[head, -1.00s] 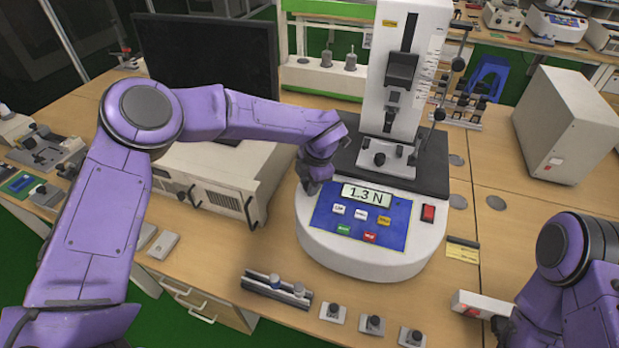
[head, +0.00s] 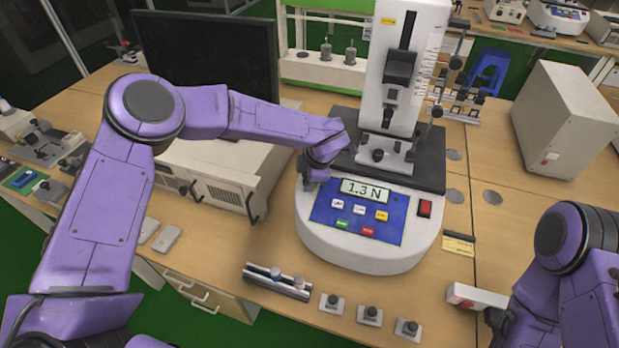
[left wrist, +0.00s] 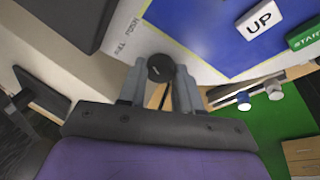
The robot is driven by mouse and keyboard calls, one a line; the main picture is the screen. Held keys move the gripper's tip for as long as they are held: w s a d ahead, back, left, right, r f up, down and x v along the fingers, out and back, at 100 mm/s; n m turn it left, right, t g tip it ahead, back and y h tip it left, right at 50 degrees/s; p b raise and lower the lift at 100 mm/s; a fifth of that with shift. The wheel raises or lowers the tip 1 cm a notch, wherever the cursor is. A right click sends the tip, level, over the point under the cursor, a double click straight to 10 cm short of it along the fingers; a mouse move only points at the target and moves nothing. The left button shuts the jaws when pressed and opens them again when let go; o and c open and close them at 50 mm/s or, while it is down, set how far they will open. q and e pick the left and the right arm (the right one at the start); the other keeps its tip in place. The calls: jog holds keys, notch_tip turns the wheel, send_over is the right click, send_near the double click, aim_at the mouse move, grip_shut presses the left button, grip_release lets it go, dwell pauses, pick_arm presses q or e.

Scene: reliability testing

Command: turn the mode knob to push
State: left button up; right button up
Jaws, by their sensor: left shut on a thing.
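The test machine (head: 330,245) stands on the bench, with a blue panel and a display (head: 365,190) reading 1.3 N. In the left wrist view the black round mode knob (left wrist: 161,67) sits on the machine's pale surface, beside small lettering that seems to include PULL. My left gripper (left wrist: 160,88) is shut on the knob, one finger on each side. In the head view my left gripper (head: 314,180) is at the machine's left edge and hides the knob. The knob's pointing direction is unclear. My right gripper (head: 496,318) is at the lower right, by a white box; its fingers are mostly hidden.
The white box (head: 475,297) with a red mark lies at the bench's front right. Small knob blocks (head: 370,316) and a rail fixture (head: 277,282) line the front edge. A beige instrument case (head: 225,180) and monitor (head: 210,55) stand left of the machine.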

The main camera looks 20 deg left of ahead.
pick_arm(q)
jog(key=o, duration=1)
jog(key=shift+o, duration=0.2)
jog(key=b+v, duration=0.3)
jog(key=v, duration=0.7)
jog(key=shift+r, duration=0.3)
jog(key=shift+d, duration=0.1)
